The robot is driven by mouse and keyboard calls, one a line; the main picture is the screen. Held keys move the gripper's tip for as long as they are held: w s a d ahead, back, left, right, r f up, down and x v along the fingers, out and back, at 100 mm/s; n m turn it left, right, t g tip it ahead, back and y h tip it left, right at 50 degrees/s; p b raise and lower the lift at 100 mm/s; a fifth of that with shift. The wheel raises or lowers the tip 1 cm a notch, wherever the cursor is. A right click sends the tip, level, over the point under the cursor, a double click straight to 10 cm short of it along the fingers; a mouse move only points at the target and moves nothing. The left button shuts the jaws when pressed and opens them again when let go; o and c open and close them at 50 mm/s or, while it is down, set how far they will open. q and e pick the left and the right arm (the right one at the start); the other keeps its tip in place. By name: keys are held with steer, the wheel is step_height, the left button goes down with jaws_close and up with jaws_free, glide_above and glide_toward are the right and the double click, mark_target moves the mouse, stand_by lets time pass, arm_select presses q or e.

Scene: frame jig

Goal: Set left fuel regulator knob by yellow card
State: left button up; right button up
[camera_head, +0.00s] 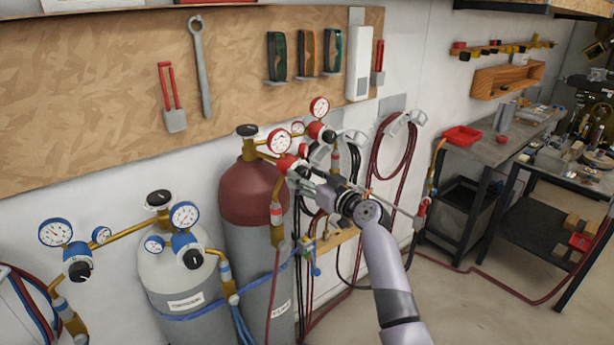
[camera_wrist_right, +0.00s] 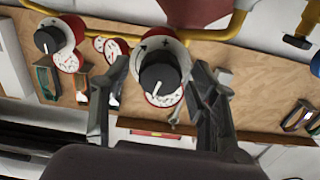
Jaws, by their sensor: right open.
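The left fuel regulator, with a red body and white gauge (camera_head: 278,141), is on the maroon gas cylinder (camera_head: 250,195). In the right wrist view, its black knob (camera_wrist_right: 158,74) with a white pointer line sits in front of a white dial with a red rim. My right gripper (camera_head: 302,176) is at this regulator. In the right wrist view its fingers (camera_wrist_right: 160,85) are open, one on each side of the knob, with gaps showing. In the head view the gripper hides the knob. I cannot make out a yellow card. My left gripper is not in view.
A second red regulator with a black knob (camera_head: 328,136) is close on the right. A grey cylinder (camera_head: 180,275) with blue regulators stands left. Hoses hang below and on the wall hook. A workbench (camera_head: 490,150) is at the right, with open floor before it.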

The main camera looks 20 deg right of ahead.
steer(key=c, duration=1.2)
steer(key=shift+o, duration=0.2)
